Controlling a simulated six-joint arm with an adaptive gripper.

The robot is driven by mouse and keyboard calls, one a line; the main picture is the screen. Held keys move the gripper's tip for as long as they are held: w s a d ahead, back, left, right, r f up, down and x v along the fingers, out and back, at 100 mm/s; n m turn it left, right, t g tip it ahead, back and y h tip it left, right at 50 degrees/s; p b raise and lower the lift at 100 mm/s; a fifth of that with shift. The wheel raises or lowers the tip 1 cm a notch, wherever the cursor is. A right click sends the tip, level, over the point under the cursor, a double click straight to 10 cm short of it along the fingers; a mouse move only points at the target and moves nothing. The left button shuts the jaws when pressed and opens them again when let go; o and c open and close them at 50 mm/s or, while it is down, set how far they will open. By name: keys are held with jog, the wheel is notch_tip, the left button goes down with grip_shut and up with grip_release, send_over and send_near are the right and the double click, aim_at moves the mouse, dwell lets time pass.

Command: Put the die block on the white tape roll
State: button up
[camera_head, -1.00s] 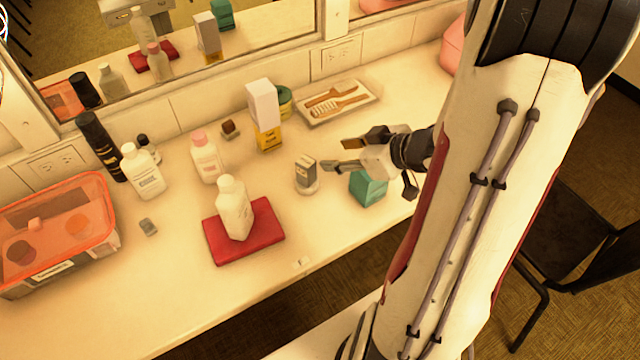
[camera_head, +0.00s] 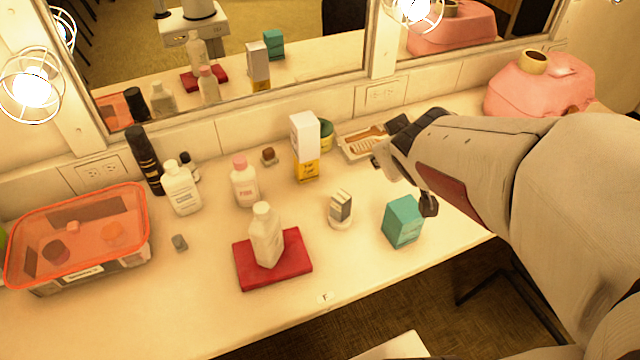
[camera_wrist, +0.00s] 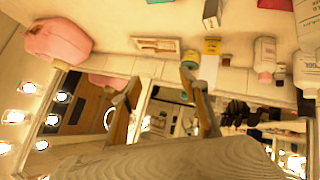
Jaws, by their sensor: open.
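The die block (camera_head: 341,204), which I take to be the small grey block with a dark face, stands upright in the middle of the counter. It rests on a low white round piece, seemingly the white tape roll (camera_head: 341,223); only the roll's lower rim shows. My gripper (camera_head: 387,142) is apart from them, up and to the right, in front of the comb tray. In the wrist view my gripper (camera_wrist: 168,90) has its two fingers spread with nothing between them. The block (camera_wrist: 212,14) shows at the top edge there.
A teal box (camera_head: 403,221) stands right of the block. A white-and-yellow box stack (camera_head: 305,145) is behind it. A white bottle (camera_head: 266,236) stands on a red pad (camera_head: 242,265) to the left. The comb tray (camera_head: 352,153) is by the mirror wall. Front counter is mostly clear.

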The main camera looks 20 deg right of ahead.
jog(key=s+a+r+g+y, duration=0.2)
jog(key=s+a+y, duration=0.2)
jog(key=s+a, duration=1.1)
jog(key=a, duration=0.3)
jog(key=shift+m+g+y, duration=0.3)
jog(key=shift+m, duration=0.1)
